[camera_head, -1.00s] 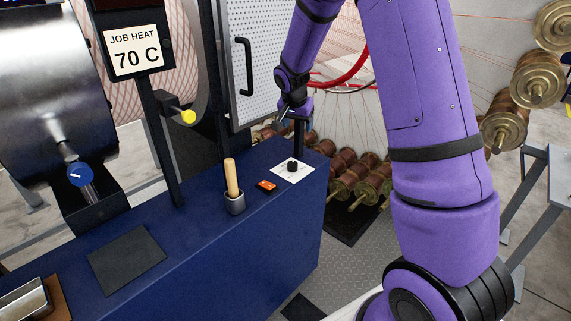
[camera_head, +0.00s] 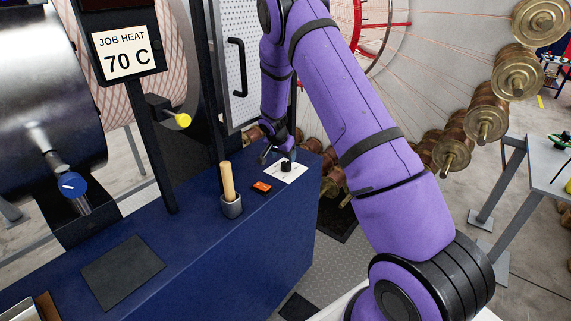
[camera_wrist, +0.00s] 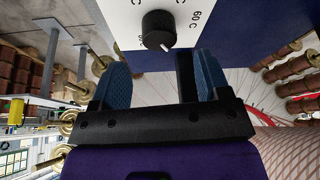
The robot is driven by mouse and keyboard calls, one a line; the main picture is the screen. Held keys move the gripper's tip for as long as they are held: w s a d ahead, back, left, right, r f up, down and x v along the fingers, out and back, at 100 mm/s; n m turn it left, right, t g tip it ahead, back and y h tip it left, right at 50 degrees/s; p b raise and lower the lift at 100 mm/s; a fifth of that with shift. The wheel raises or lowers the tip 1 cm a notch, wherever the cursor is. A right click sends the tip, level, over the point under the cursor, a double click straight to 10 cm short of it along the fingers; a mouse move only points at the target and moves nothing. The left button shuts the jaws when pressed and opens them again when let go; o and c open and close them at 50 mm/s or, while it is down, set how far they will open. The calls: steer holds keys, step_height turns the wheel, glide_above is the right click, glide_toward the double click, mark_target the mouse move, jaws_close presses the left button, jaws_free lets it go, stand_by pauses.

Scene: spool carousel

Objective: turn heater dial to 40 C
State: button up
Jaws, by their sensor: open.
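The heater dial is a black round knob (camera_head: 286,167) on a white plate (camera_head: 290,176) at the far right end of the blue bench top. In the wrist view the knob (camera_wrist: 158,30) is at the top centre, with a pale pointer mark on its lower side. A "60 C" label shows to its right; other labels are cut off or partly hidden. My gripper (camera_head: 276,153) is just above and beside the dial in the head view. In the wrist view its two blue-padded fingers (camera_wrist: 162,78) are apart and empty, with the knob beyond their tips.
An orange switch (camera_head: 262,187) and a wooden-handled tool in a grey cup (camera_head: 232,205) stand left of the plate. A cabinet door (camera_head: 240,65) rises behind. Brass-ended spools (camera_head: 486,125) hang at the right.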

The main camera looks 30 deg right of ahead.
mark_target(286, 163)
steer(key=x, duration=0.5)
steer(key=shift+d+f, duration=0.1)
steer(key=shift+f, duration=0.25)
steer(key=c, duration=0.9)
